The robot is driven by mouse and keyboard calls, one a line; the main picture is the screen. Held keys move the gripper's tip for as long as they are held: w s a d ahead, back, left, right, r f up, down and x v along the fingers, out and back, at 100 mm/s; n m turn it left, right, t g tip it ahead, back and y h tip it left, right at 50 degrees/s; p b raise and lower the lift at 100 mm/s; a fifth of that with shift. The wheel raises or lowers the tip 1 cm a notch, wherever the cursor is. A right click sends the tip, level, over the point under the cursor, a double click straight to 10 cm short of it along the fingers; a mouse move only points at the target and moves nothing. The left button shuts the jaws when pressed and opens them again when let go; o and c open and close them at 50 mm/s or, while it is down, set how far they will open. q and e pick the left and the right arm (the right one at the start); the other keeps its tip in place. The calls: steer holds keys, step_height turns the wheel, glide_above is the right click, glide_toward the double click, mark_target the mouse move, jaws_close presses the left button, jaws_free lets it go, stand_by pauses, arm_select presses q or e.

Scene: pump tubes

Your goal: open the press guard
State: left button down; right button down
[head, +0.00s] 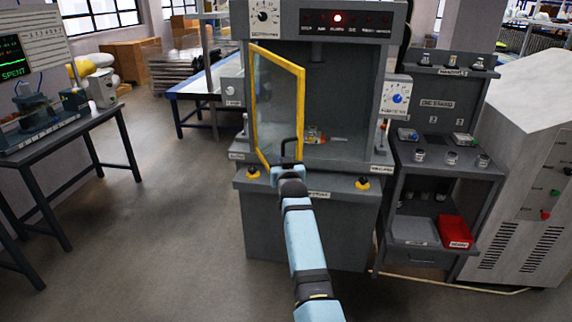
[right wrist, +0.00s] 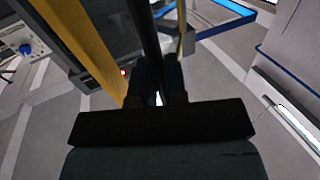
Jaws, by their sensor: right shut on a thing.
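The press guard (head: 277,105) is a clear panel in a yellow frame on the grey press (head: 315,215). It stands swung out at an angle, with its left side by the left post and the opening bare to its right. My right gripper (head: 290,168) is at the dark handle (head: 298,147) low on the guard's free edge. In the right wrist view its fingers (right wrist: 160,92) are shut on the dark handle bar (right wrist: 149,35), beside the yellow frame (right wrist: 92,45). My left gripper is not in view.
A red lamp (head: 338,18) glows on the top panel. Yellow buttons (head: 362,183) sit on the press front. A shelf stand (head: 445,165) and a grey cabinet (head: 530,150) stand right. A dark table (head: 70,140) stands left, with open floor between.

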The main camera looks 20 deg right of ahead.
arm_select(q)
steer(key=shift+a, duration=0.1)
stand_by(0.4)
arm_select(e)
steer(key=c, duration=1.2)
jaws_free()
